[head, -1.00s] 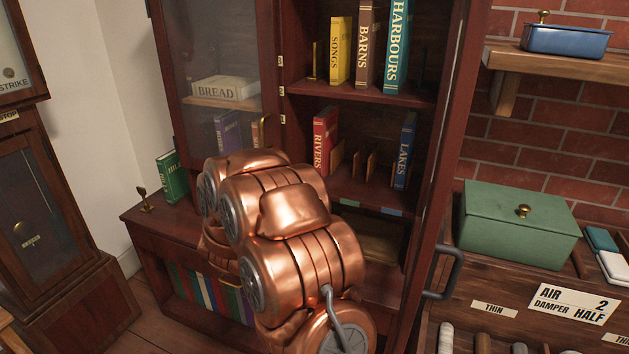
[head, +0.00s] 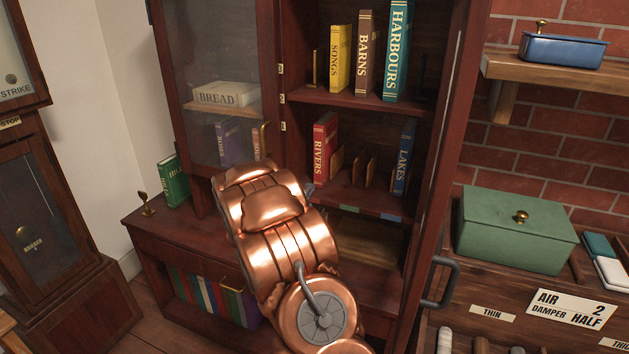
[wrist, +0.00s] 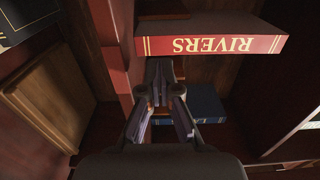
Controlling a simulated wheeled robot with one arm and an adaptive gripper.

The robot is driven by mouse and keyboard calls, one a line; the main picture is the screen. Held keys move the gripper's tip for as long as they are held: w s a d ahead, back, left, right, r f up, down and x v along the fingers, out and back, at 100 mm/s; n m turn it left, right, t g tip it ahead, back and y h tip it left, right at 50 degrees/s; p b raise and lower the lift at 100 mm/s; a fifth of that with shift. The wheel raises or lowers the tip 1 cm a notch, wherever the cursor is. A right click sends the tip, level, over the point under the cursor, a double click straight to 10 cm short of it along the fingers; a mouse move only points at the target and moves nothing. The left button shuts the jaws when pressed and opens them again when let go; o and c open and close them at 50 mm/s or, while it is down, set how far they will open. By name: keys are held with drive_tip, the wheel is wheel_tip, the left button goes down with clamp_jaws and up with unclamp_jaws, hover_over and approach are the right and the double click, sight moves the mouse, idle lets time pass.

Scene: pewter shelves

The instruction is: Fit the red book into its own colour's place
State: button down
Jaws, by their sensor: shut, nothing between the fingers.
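The red book RIVERS (head: 325,146) stands upright at the left of the open cabinet's middle shelf. In the wrist view the red book (wrist: 212,38) shows upside down, its spine just beyond my gripper (wrist: 160,100). My gripper is shut and empty, and the red book is not between its fingers. In the head view my copper arm hides most of the gripper. Green and blue strips (head: 370,214) mark the middle shelf's front edge.
Thin wooden dividers (head: 364,165) and the blue book LAKES (head: 404,157) stand right of the red book. SONGS (head: 340,58), BARNS (head: 364,52) and HARBOURS (head: 397,50) stand on the shelf above. A glass door (head: 212,70) is at the left.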

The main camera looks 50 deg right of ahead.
sight(317, 178)
drive_tip(key=shift+p+x, duration=0.7)
drive_tip(key=shift+x, duration=1.8)
drive_tip(key=shift+w, duration=0.1)
